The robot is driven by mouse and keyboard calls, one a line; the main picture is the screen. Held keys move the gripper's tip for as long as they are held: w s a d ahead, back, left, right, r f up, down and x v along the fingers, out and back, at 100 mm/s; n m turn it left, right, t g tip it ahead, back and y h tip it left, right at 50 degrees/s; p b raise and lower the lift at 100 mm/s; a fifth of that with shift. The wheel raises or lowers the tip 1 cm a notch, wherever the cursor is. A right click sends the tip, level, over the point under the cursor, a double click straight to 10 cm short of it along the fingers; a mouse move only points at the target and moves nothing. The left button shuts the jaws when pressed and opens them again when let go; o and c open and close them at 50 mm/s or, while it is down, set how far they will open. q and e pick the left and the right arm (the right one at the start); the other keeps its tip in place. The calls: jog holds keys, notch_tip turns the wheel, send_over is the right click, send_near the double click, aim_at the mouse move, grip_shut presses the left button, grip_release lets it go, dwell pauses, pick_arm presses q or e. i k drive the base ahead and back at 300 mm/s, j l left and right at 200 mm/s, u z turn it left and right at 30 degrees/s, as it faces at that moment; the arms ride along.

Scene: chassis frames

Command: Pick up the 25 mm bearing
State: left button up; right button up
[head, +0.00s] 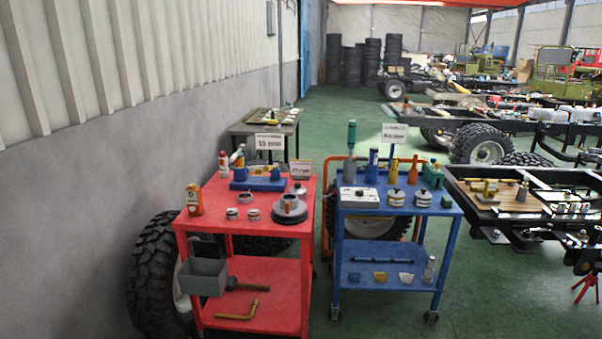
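On the top of the red cart (200,220) stand two small silver ring-like parts side by side, a left one (231,213) and a right one (253,215). A thinner ring (252,197) lies just behind them. These look like bearings or rings, but no size marking is readable, so I cannot tell which is the 25 mm one. A grey round hub-like part (289,210) sits to their right. Two round metal parts (396,197) (423,197) stand on the blue cart (443,211). Neither of my grippers shows in the head view.
The red cart also bears an orange-labelled can (194,200), a blue block (257,184) and bottles behind. A grey bin (203,277) hangs at its left front. A large tyre (155,275) stands to its left by the wall.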

aim_at(253, 214)
jog(key=i+j, duration=0.1)
jog(key=j, duration=0.25)
jog(key=i+j, duration=0.15)
jog(key=j, duration=0.25)
jog(key=i+j, duration=0.1)
jog(key=j, duration=0.25)
jog(key=i+j, duration=0.1)
jog(key=j, duration=0.3)
jog(key=i+j, duration=0.1)
jog(key=j, duration=0.25)
